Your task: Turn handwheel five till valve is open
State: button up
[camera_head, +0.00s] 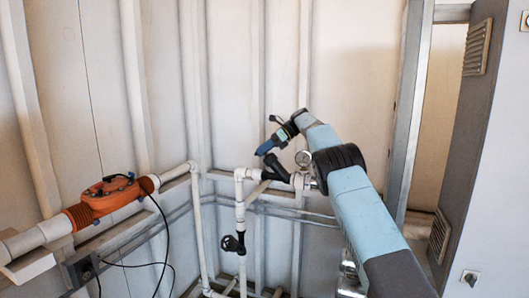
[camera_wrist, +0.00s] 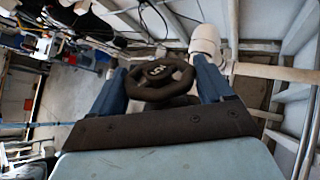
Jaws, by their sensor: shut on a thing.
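A black handwheel (camera_wrist: 153,92) with pale lettering on its hub, too small to read surely, lies between the two blue fingers of my gripper (camera_wrist: 160,66) in the wrist view. The fingers are shut on the wheel's rim from its left and right sides. In the head view my gripper (camera_head: 266,148) reaches down and left to a black valve body (camera_head: 274,168) on the white pipe. The wheel itself is mostly hidden there by my gripper. I cannot tell the valve's opening from these frames.
A round gauge (camera_head: 303,158) sits close right of the valve. A smaller black valve (camera_head: 233,243) is on the vertical pipe below. An orange unit (camera_head: 108,194) sits on the pipe at left, with loose black cables. A grey metal post (camera_head: 408,110) stands right of my arm.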

jog(key=shift+s+a+f, duration=0.1)
jog(key=shift+a+f, duration=0.05)
jog(key=shift+f, duration=0.3)
jog(key=o, duration=0.7)
jog(key=shift+c, duration=0.2)
jog(key=shift+o, duration=0.2)
jog(key=shift+r, duration=0.2)
jog(key=shift+r, duration=0.1)
